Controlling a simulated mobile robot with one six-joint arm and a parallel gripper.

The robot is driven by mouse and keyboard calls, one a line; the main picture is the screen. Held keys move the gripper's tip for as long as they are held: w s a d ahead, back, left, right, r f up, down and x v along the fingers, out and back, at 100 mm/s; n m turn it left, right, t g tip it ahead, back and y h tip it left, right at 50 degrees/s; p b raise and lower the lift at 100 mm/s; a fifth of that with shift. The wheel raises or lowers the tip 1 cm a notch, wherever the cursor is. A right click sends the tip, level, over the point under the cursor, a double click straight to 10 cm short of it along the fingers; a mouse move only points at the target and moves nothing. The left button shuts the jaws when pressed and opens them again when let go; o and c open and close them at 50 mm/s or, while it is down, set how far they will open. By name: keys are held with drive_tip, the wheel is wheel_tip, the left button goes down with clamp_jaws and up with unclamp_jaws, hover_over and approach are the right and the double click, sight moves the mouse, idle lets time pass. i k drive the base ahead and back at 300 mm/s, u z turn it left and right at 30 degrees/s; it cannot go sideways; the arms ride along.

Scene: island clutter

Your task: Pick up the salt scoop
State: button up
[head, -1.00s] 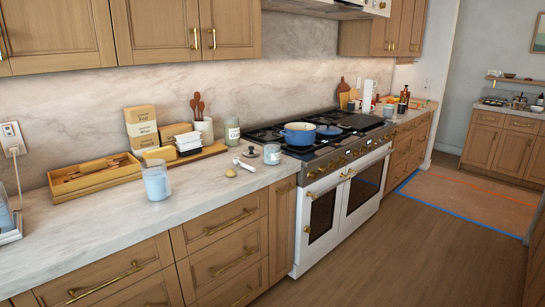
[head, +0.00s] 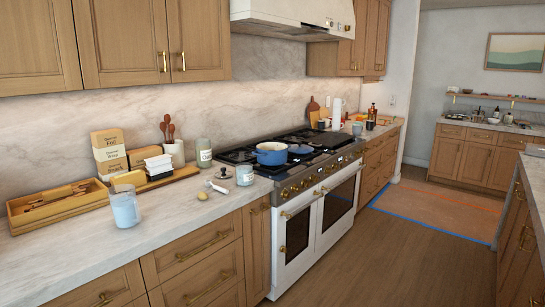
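A small white thing with a short handle (head: 217,187) lies on the marble counter left of the stove. It looks like the salt scoop, but it is too small to be sure. My gripper is not in view.
A wooden tray (head: 30,222), a clear jar with pale contents (head: 124,208) and a crock of wooden spoons (head: 175,152) stand on the counter (head: 165,225). A blue pot (head: 271,156) sits on the stove (head: 312,190). The wooden floor (head: 400,235) in front is clear.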

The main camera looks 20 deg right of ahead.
sight(208, 182)
drive_tip(key=z, duration=0.9)
drive_tip(key=i, duration=1)
drive_tip(key=u, duration=3.9)
drive_tip(key=i, duration=0.1)
drive_tip(key=z, duration=2.5)
